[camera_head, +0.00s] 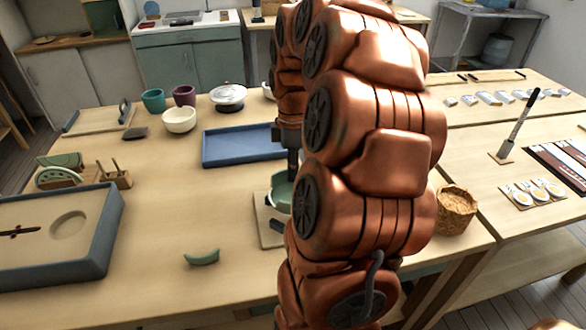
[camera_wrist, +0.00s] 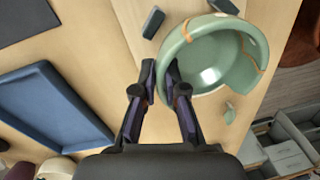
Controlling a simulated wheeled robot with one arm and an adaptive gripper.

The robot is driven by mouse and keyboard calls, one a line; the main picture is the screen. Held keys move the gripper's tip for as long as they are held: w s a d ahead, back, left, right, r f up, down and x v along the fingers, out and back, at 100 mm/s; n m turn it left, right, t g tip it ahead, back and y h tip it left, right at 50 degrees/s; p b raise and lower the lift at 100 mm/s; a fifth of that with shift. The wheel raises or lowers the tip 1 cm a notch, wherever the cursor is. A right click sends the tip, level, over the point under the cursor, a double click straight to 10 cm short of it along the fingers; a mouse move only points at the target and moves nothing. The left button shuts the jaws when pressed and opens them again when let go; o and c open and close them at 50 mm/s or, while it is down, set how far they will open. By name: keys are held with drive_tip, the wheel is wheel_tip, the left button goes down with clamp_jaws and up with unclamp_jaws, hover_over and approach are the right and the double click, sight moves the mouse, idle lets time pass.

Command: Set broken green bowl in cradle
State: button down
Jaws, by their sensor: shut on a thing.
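The broken green bowl (camera_wrist: 205,70) has gold seams on its rim and opens toward the wrist camera. In the head view the bowl (camera_head: 281,192) is partly hidden behind my arm. My gripper (camera_wrist: 161,72) is shut on the bowl's near left wall in the wrist view. The pale wooden board of what looks like the cradle (camera_head: 268,228) lies under the bowl. Dark blocks (camera_wrist: 153,22) stand on it beside the bowl. Whether the bowl touches the board or hangs just above it, I cannot tell. A loose green shard (camera_head: 202,257) lies on the table to the left.
A blue tray (camera_head: 235,147) lies behind the bowl. A blue-edged sand box (camera_head: 95,240) stands at left. Cups and a cream bowl (camera_head: 179,120) stand farther back. A woven basket (camera_head: 456,210) is right of my arm. The table's middle left is clear.

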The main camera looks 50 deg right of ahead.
drive_tip(key=shift+f+b, duration=0.65)
drive_tip(key=shift+f, duration=0.85)
idle(1.9)
drive_tip(key=c, duration=1.2)
unclamp_jaws()
drive_tip(key=shift+o, duration=0.5)
drive_tip(key=o, duration=0.4)
drive_tip(key=shift+r, duration=0.15)
drive_tip(key=shift+r+p, duration=1.15)
drive_tip(key=shift+r, duration=1.75)
